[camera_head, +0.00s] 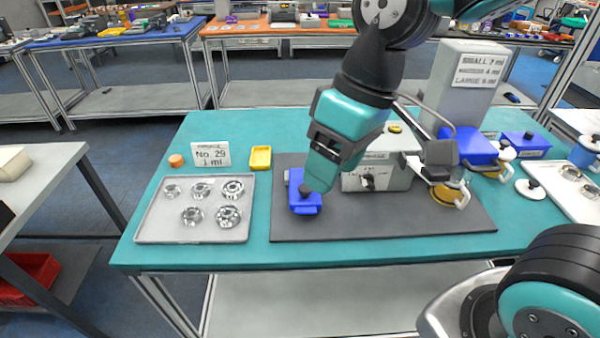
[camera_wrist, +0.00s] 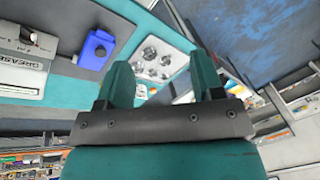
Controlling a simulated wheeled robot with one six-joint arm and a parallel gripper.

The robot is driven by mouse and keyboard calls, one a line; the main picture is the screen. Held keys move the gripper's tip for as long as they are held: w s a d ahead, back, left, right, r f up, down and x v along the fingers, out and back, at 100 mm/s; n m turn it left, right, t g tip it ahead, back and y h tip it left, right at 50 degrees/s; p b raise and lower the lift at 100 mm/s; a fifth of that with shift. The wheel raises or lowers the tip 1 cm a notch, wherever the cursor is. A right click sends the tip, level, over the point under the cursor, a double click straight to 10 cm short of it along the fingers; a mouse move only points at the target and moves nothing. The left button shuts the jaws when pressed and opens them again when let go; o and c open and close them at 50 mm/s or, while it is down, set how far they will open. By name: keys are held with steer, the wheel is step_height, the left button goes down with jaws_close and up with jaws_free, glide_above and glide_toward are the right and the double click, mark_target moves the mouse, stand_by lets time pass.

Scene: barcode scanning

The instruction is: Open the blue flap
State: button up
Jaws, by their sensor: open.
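A small blue block with a dark knob on top, possibly the blue flap (camera_head: 306,208), is at the left end of the dark mat. It also shows in the wrist view (camera_wrist: 96,50), left of my fingers. My gripper (camera_head: 319,186) is above or close beside it and points down, hiding part of its right side in the head view. In the wrist view my gripper (camera_wrist: 159,63) has its two teal fingers apart with nothing between them. I cannot tell how the flap is hinged.
A grey machine (camera_head: 376,177) stands right of the blue block on the dark mat (camera_head: 400,223). A tray (camera_head: 147,231) with several metal rings lies left, near a yellow dish (camera_head: 261,157) and a sign (camera_head: 210,154). A blue box (camera_head: 467,146) is at the right.

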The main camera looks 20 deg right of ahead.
steer(key=w+d+f+h, duration=0.1)
steer(key=w+d+h, duration=0.1)
steer(key=w, duration=0.8)
steer(key=m+h+p, duration=0.1)
steer(key=p, duration=0.1)
glide_toward(305, 187)
step_height(305, 187, down, 9)
steer(key=p, duration=0.3)
steer(key=shift+w+f, duration=0.1)
steer(key=shift+w, duration=0.05)
steer(key=shift+c, duration=0.4)
jaws_close()
